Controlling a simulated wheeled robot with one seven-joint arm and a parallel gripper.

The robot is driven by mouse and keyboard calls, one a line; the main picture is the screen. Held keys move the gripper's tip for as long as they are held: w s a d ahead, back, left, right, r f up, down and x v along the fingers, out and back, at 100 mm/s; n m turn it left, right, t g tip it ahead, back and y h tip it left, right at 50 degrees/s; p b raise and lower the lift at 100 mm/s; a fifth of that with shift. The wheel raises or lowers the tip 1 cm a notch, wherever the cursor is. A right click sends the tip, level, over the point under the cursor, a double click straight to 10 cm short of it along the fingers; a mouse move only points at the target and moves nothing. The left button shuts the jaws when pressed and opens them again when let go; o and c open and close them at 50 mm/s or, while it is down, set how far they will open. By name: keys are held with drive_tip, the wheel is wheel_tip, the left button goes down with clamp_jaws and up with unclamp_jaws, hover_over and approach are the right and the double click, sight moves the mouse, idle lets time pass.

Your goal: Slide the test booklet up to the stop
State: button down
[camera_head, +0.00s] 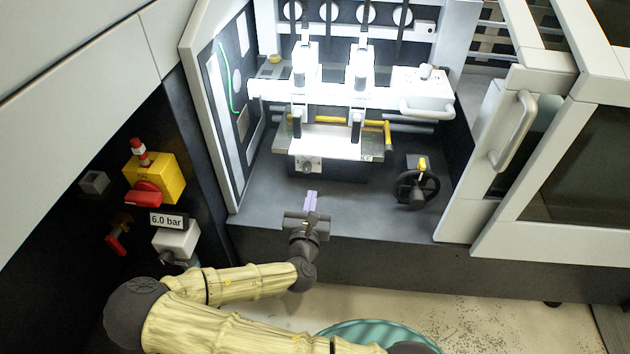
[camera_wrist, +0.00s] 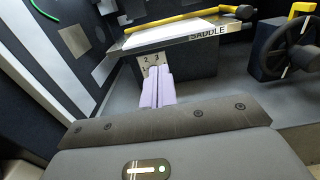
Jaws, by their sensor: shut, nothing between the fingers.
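My gripper (camera_head: 311,201) is at the front of the open machine bay, with its lavender fingers pointing inward. The fingers (camera_wrist: 157,88) are together and empty in the wrist view. The saddle table (camera_head: 338,153) lies ahead of them and a little higher in the picture, apart from the fingers; its edge is marked SADDLE in the wrist view (camera_wrist: 207,31). A pale flat sheet, possibly the test booklet (camera_wrist: 165,35), lies on the table beside a yellow bar (camera_wrist: 185,18). Glare and the stitching heads (camera_head: 357,125) obscure it in the head view.
A dial block (camera_head: 307,164) sits on the table's front. A black handwheel (camera_head: 416,188) stands to the right, and an open guard door (camera_head: 510,140) is beyond it. The bay's left wall (camera_head: 228,110) is close. The grey bay floor (camera_head: 350,205) is clear in front.

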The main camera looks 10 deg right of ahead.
drive_tip(key=b+x, duration=0.3)
drive_tip(key=x, duration=1)
drive_tip(key=shift+w, duration=0.25)
drive_tip(key=shift+d, duration=0.15)
drive_tip(key=x, duration=0.2)
drive_tip(key=shift+w, duration=0.25)
drive_tip(key=shift+s, duration=0.1)
drive_tip(key=p+v, duration=0.3)
drive_tip(key=v, duration=1.4)
drive_tip(key=shift+p, duration=0.4)
drive_tip(key=shift+s, duration=0.1)
